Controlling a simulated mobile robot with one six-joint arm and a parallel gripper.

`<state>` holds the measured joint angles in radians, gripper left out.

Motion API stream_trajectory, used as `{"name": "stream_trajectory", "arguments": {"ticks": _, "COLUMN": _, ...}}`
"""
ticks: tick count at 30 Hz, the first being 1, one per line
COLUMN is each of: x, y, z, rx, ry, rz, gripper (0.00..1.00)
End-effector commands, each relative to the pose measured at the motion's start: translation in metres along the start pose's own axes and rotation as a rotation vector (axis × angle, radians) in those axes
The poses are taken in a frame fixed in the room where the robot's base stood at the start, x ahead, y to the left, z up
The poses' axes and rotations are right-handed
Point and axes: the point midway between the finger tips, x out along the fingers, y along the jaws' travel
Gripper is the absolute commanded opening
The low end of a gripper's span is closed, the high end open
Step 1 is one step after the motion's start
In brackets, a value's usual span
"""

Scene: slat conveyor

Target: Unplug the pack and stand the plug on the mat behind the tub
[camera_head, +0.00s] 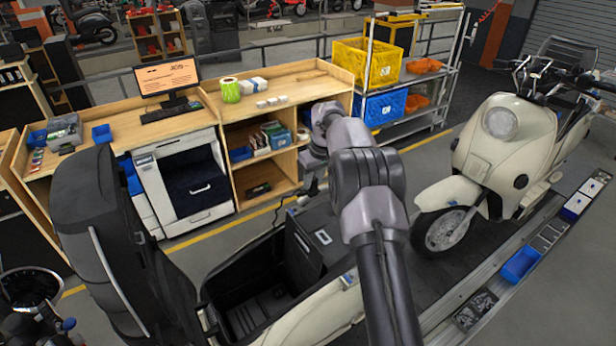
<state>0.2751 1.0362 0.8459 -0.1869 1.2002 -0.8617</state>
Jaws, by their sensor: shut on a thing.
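A cream scooter with its seat tipped up stands in front, and its open black tub (262,296) faces up. The dark pack (303,252) stands at the tub's far right end, with a small pale label on the dark surface beside it. My gripper (313,183) is above and beyond the pack, pointing down, shut on a small dark plug (312,190). A thin black cable (281,208) hangs from the plug towards the pack. The plug appears raised clear of the pack. My arm hides part of the scooter behind the tub, and I cannot make out the mat for certain.
The raised seat (105,235) stands tall at the left. A wooden bench (285,78) with shelves is behind my gripper. A second cream scooter (505,140) stands at the right. A blue tray (521,264) lies on the conveyor edge.

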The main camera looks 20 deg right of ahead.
Motion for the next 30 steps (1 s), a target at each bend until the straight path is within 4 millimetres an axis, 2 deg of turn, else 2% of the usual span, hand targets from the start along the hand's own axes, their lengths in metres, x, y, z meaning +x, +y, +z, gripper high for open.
{"name": "stream_trajectory", "arguments": {"ticks": 16, "x": 0.005, "y": -0.001, "z": 0.001, "rx": 0.000, "ry": 0.001, "rz": 0.000, "gripper": 0.00}}
{"name": "stream_trajectory", "arguments": {"ticks": 30, "x": 0.055, "y": -0.001, "z": 0.015, "rx": 0.001, "ry": 0.001, "rz": 0.000, "gripper": 0.00}}
